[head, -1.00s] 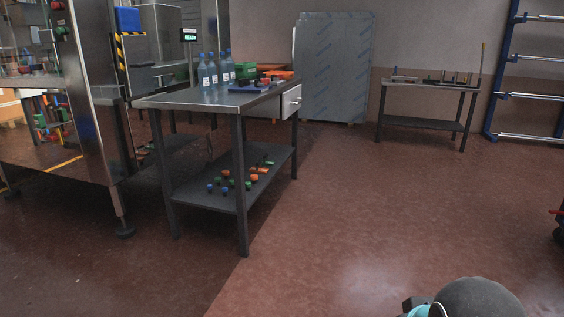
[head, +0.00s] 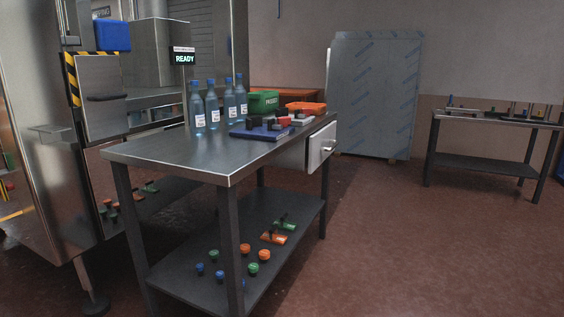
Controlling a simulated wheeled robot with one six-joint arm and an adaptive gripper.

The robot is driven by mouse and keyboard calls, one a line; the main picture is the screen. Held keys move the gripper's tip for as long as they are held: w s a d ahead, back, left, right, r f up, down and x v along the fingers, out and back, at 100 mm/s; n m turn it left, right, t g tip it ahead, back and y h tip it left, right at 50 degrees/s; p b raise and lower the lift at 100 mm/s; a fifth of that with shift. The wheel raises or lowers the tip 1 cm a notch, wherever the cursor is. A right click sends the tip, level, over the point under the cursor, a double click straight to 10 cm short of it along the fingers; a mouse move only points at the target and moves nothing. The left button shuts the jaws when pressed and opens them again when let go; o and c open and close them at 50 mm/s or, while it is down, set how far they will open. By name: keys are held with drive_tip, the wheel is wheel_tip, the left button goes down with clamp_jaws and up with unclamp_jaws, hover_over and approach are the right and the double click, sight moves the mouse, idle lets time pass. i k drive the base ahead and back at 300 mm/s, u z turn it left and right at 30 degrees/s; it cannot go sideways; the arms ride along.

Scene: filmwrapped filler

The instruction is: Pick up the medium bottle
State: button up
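Several clear bluish bottles with blue caps and white labels stand upright in a group at the far left part of the steel table (head: 165,155) in the head view. They include a front-left bottle (head: 197,108), one beside it (head: 212,106), another (head: 229,102) and a right-hand one (head: 241,98). They look much alike in size, so I cannot tell which is the medium bottle. Their labels are too small to read. My gripper is not in view.
A blue tray (head: 247,133), green bin (head: 263,102) and orange bin (head: 305,107) are right of the bottles. Loose caps lie on the lower shelf (head: 185,280). A steel machine (head: 40,150) stands left. Floor (head: 390,260) is open at right; another table (head: 485,165) stands beyond.

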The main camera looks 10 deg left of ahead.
sight(212, 100)
drive_tip(key=z, duration=0.65)
drive_tip(key=i, duration=3.2)
drive_tip(key=u, duration=3.15)
